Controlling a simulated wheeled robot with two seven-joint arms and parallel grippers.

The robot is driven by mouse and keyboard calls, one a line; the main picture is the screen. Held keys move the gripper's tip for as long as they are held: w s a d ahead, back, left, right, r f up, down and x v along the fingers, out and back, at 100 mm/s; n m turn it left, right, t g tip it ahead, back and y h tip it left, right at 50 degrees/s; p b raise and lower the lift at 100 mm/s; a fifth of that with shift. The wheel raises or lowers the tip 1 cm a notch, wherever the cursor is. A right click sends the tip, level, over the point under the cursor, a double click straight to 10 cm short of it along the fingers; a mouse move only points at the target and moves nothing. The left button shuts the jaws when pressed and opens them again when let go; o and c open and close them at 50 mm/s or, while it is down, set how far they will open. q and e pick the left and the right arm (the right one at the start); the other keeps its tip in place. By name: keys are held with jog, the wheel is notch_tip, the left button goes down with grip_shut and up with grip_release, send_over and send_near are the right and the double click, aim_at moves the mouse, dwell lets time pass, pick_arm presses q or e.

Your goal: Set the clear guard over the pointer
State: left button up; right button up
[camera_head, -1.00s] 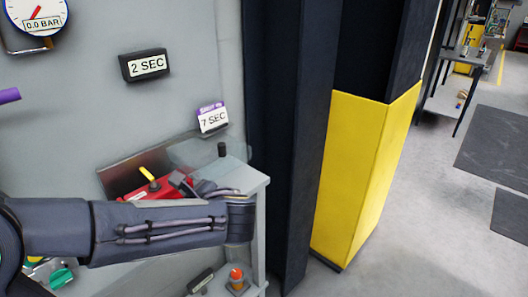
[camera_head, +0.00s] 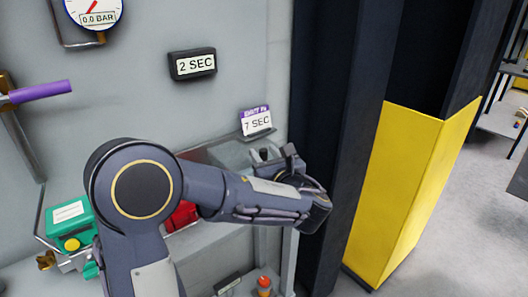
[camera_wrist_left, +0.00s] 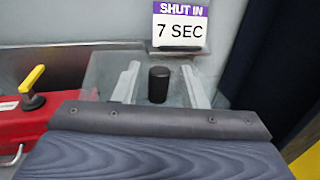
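The clear guard (camera_wrist_left: 103,72) is a see-through piece with a black knob (camera_wrist_left: 158,86); it sits on the grey surface below the SHUT IN card in the left wrist view. My left gripper (camera_wrist_left: 160,72) is open, with one pale finger on each side of the knob and gaps visible. In the head view my left gripper (camera_head: 272,154) is at the guard, and my wrist hides part of it. The yellow pointer (camera_wrist_left: 32,80) stands uncovered on the red actuator (camera_wrist_left: 22,125), left of the guard. In the head view my arm covers most of the red actuator (camera_head: 182,215). My right gripper is not in view.
The 7 SEC card (camera_head: 256,121) stands just behind the guard, and the 2 SEC sign (camera_head: 193,64) is on the wall. A dark column (camera_head: 340,130) with a yellow cover (camera_head: 395,190) stands close on the right. A green box (camera_head: 70,225) is at the left.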

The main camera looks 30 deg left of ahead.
pick_arm(q)
jog(key=shift+w+a, duration=0.3)
jog(key=shift+a, duration=0.1)
jog(key=shift+c, duration=0.5)
grip_shut()
jog(key=shift+s, duration=0.15)
